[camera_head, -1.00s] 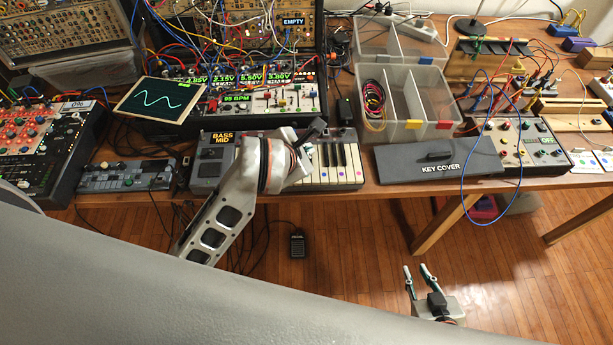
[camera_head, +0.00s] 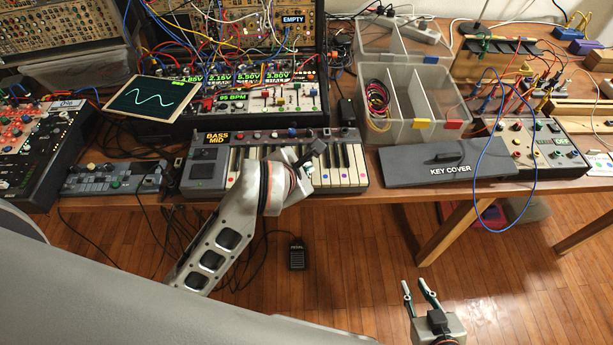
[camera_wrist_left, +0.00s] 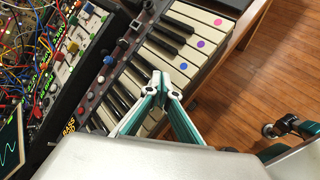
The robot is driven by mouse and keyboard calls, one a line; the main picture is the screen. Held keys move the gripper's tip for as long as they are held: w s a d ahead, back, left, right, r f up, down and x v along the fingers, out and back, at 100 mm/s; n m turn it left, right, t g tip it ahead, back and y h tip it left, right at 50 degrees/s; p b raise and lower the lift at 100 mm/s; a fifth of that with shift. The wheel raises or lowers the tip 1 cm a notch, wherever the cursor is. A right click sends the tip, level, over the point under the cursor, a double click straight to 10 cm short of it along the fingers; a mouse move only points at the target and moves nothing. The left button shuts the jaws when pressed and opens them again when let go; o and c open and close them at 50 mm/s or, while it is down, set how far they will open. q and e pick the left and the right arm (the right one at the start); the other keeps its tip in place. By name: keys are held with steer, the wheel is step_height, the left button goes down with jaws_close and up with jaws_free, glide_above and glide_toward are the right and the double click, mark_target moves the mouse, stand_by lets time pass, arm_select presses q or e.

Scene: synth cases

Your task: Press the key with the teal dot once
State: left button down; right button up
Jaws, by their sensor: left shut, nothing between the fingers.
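The small keyboard (camera_head: 345,160) labelled BASS MID lies near the table's front edge, its keys bare. In the left wrist view, white keys carry a pink dot (camera_wrist_left: 218,21), a purple dot (camera_wrist_left: 201,43) and a blue dot (camera_wrist_left: 183,65). I cannot make out a teal dot; my gripper and arm hide part of the keys. My left gripper (camera_wrist_left: 165,84) is shut and empty, its tips over the keys to the left of the blue-dotted one; contact cannot be told. It also shows in the head view (camera_head: 306,161). My right gripper (camera_head: 420,290) is open and empty, away from the table.
A grey key cover (camera_head: 447,164) lies right of the keyboard. Clear divided bins (camera_head: 400,132) stand behind it. A synth rack (camera_head: 265,105) and a screen with a wave (camera_head: 152,98) stand behind and left. A blue cable (camera_head: 480,180) hangs over the front edge.

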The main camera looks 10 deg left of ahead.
stand_by(0.9)
arm_select(q)
steer(key=shift+f, duration=0.2)
steer(key=shift+f+b, duration=0.3)
stand_by(0.3)
steer(key=shift+f+b, duration=0.35)
steer(key=shift+f, duration=0.2)
stand_by(0.5)
steer(key=shift+r, duration=0.15)
steer(key=shift+r+p, duration=0.9)
